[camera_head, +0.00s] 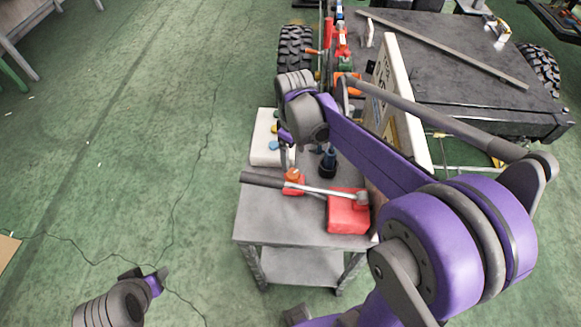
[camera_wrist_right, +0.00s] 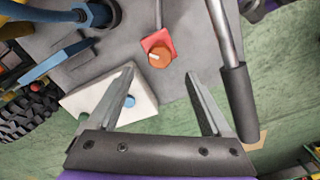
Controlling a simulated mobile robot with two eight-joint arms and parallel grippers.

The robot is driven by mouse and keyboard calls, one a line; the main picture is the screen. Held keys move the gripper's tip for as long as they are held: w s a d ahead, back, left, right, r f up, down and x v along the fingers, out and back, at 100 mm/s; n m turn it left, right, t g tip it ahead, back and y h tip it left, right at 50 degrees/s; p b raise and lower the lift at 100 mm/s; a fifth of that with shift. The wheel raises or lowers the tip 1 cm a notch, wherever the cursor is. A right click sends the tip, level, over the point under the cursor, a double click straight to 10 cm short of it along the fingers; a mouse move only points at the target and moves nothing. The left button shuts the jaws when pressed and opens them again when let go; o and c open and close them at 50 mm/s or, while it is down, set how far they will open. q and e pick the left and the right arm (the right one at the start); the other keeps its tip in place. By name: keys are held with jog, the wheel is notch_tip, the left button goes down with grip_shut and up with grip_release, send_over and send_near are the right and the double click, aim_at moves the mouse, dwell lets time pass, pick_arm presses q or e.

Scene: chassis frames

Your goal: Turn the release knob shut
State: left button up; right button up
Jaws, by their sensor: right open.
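The release knob (camera_head: 292,174) is a small orange knob on a red block on the grey cart, beside the pump lever. In the right wrist view the knob (camera_wrist_right: 160,57) has a pale mark on top and lies just beyond and between my fingertips. My right gripper (camera_wrist_right: 160,75) is open and empty, apart from the knob. In the head view the right wrist (camera_head: 303,110) hides most of that gripper. My left gripper (camera_head: 158,279) is at the lower left over the floor, far from the knob; its jaws are too small to read.
The pump lever (camera_head: 325,191) with a dark grip crosses beside the knob and ends at a red box (camera_head: 348,214). A white panel with coloured buttons (camera_head: 262,150) and a dark blue cylinder (camera_head: 327,165) stand behind. The chassis (camera_head: 480,60) is at the back right.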

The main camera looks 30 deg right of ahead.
aim_at(293, 173)
pick_arm(q)
jog(key=shift+f, duration=0.45)
pick_arm(e)
notch_tip(293, 173, down, 8)
jog(key=shift+w+f, duration=0.1)
grip_shut()
pick_arm(q)
jog(key=shift+s+f+b, duration=0.15)
jog(key=shift+f+b, duration=0.05)
jog(key=shift+b, duration=0.2)
pick_arm(e)
jog(key=shift+m, duration=0.3)
jog(key=m+b, duration=0.1)
jog(key=m, duration=0.2)
jog(key=shift+m, duration=0.3)
pick_arm(q)
jog(key=shift+s+f+b, duration=0.25)
jog(key=shift+f+b, duration=0.05)
jog(key=shift+f, duration=0.45)
jog(key=shift+s+f+b, duration=0.25)
jog(key=shift+f, duration=0.5)
pick_arm(e)
jog(key=shift+m, duration=2.3)
